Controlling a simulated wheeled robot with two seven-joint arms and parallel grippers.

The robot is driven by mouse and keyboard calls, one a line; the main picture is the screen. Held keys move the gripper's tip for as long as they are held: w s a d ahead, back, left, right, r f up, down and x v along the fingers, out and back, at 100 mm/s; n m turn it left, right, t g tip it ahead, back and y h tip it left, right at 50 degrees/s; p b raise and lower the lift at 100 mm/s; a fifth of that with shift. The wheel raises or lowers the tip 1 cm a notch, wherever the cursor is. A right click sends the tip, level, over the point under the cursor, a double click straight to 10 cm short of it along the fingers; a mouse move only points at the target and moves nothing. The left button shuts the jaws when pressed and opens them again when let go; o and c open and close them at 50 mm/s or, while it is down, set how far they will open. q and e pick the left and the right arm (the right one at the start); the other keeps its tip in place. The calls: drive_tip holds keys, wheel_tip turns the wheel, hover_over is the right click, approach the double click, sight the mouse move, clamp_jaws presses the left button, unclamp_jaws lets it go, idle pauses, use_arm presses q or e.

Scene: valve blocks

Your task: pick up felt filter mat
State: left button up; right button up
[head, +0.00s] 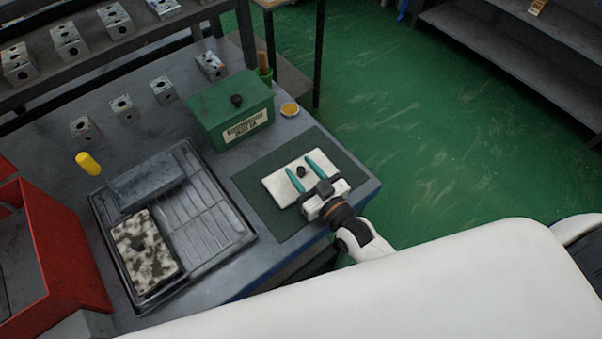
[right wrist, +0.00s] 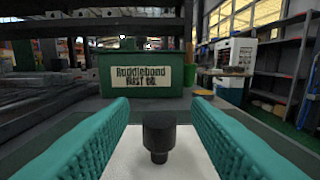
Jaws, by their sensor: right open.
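A clean white felt filter mat (head: 279,187) with a black knob (head: 301,171) on top lies on a dark green pad (head: 262,212) at the right end of the bench. My right gripper (head: 301,164) is open over it, its teal fingers on either side of the knob and apart from it. In the right wrist view the knob (right wrist: 159,135) stands between the two fingers, with the white mat (right wrist: 150,165) beneath. A second, stained white mat (head: 137,235) with a dark knob lies in the slatted metal tray (head: 236,240). My left gripper is out of view.
A green lidded box (head: 230,115) stands behind the pad, with a small yellow-topped tin (head: 289,109) beside it. A red bin (head: 50,255) is at left; metal valve blocks stand behind.

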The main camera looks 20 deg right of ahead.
sight(301, 169)
drive_tip(key=shift+w+a, duration=0.2)
drive_tip(key=shift+w, duration=0.25)
drive_tip(key=shift+s, duration=0.1)
drive_tip(key=shift+c, duration=0.4)
clamp_jaws()
wheel_tip(301, 169, up, 10)
drive_tip(key=shift+r, duration=0.1)
drive_tip(key=s+d+r+m+h, duration=0.3)
drive_tip(key=s+d+r+h, duration=0.1)
drive_tip(key=s, duration=0.4)
drive_tip(key=shift+s+d+r+t+h, duration=0.25)
drive_tip(key=shift+d+r+t+h, duration=0.25)
drive_tip(key=shift+d, duration=0.4)
